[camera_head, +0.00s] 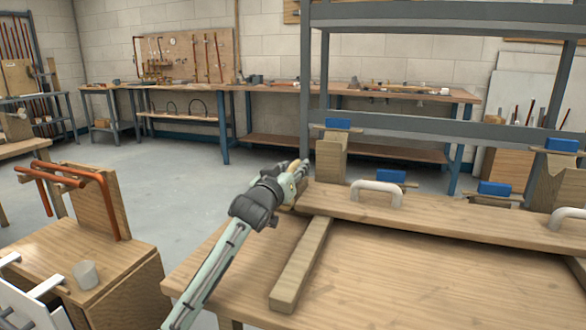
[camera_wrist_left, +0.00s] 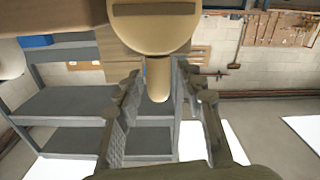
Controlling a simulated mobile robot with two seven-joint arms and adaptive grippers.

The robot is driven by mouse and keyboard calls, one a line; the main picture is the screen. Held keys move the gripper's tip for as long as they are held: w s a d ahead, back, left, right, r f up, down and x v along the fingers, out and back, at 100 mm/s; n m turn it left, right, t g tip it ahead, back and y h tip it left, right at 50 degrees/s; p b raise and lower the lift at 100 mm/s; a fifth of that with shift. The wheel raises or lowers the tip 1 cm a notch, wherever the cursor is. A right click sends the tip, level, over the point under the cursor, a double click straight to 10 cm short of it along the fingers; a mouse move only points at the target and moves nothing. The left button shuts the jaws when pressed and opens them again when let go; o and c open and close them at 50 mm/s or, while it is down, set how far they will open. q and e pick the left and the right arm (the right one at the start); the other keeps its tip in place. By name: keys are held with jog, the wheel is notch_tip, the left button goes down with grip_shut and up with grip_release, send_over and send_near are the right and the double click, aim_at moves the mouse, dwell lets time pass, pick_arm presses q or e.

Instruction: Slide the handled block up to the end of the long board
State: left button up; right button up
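The long board (camera_head: 455,220) lies across the bench with white handles (camera_head: 376,192) on top. My left gripper (camera_head: 299,169) is at the board's left end. A small pale wooden piece, probably the handled block (camera_head: 288,190), shows beside it, mostly hidden by the gripper. In the left wrist view, a round wooden part (camera_wrist_left: 153,30) with a peg-like handle (camera_wrist_left: 158,80) reaches between my left fingers (camera_wrist_left: 165,108). The fingers are spread, with gaps visible on both sides of the peg. My right gripper is not in view.
A wooden bar (camera_head: 302,265) lies on the bench top (camera_head: 400,290) in front of the board. A wooden stand with copper pipe (camera_head: 105,200) is at left. The floor between is clear.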

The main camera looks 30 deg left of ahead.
pick_arm(q)
jog(key=v, duration=1.2)
jog(key=shift+s+f, duration=0.1)
